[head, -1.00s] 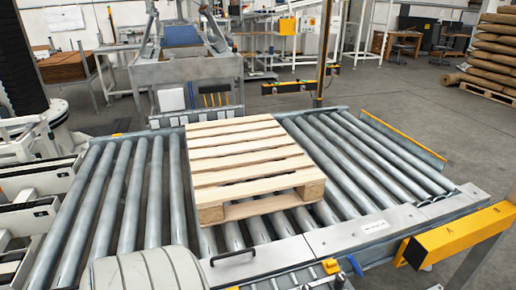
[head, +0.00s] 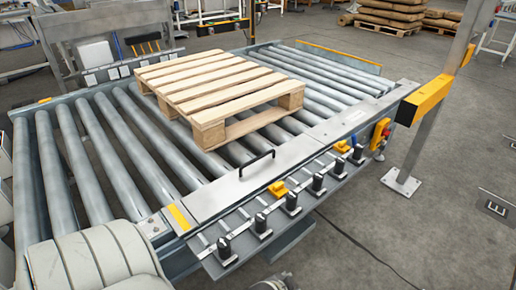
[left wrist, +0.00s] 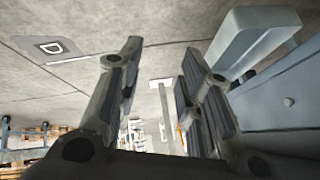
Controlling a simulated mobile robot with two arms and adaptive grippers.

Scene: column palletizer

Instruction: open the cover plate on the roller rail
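The metal cover plate (head: 228,190) lies flat along the near rail of the roller conveyor in the head view. Its black bar handle (head: 257,162) stands up from the top. The plate looks closed, and no gripper touches it in the head view. In the left wrist view my left gripper (left wrist: 160,52) has its two dark fingers apart with nothing between them. The wrist view shows floor and a grey-blue structure, but I cannot identify the cover plate there. My right gripper is in neither view.
A wooden pallet (head: 220,87) sits on the rollers behind the plate. Black-knobbed brackets (head: 262,224) line the rail's front. A yellow sensor box (head: 425,100) on a post stands at the right. The floor (head: 400,235) at front right is mostly clear.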

